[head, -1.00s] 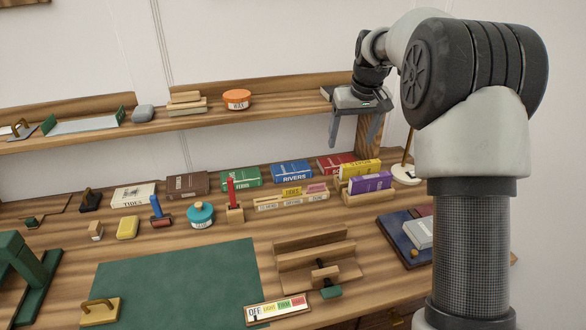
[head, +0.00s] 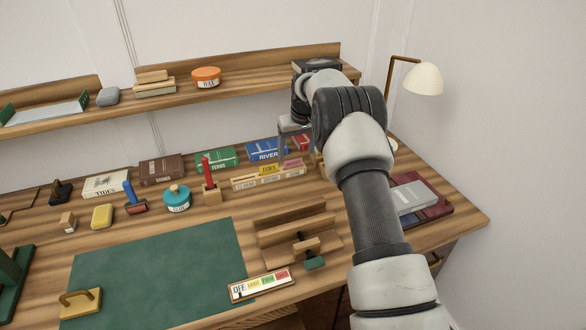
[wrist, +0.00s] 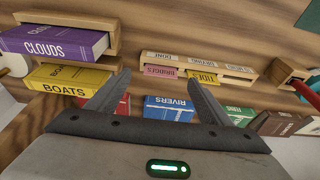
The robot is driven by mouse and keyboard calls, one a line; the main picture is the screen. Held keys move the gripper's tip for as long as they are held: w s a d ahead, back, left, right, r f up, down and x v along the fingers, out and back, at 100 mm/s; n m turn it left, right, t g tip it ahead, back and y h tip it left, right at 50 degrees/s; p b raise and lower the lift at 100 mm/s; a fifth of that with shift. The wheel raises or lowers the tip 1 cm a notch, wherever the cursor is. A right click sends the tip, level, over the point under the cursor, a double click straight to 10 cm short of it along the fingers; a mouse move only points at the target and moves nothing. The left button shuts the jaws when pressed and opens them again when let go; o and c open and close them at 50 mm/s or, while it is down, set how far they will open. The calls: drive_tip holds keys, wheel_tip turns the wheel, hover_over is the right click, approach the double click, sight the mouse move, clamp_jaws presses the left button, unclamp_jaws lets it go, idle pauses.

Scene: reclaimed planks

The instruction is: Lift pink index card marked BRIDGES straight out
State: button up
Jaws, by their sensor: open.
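The pink index card marked BRIDGES (wrist: 161,71) stands in a wooden card box (wrist: 225,70), beside a yellow card marked TIDES (wrist: 201,77). In the head view the pink card (head: 293,163) shows at the right part of the box (head: 268,181), with the yellow card (head: 268,169) to its left. My gripper (wrist: 158,78) is open and empty. In the wrist view its fingers lie to either side of the pink card in the picture, apart from it. In the head view my arm hides part of the gripper.
A red-handled tool in a block (head: 208,180) stands left of the box.

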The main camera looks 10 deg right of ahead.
sight(293, 162)
drive_tip(key=shift+b+x, duration=0.3)
drive_tip(key=shift+x, duration=2.6)
drive_tip(key=shift+w+a, duration=0.15)
drive_tip(key=shift+a, duration=0.05)
drive_tip(key=c, duration=1.1)
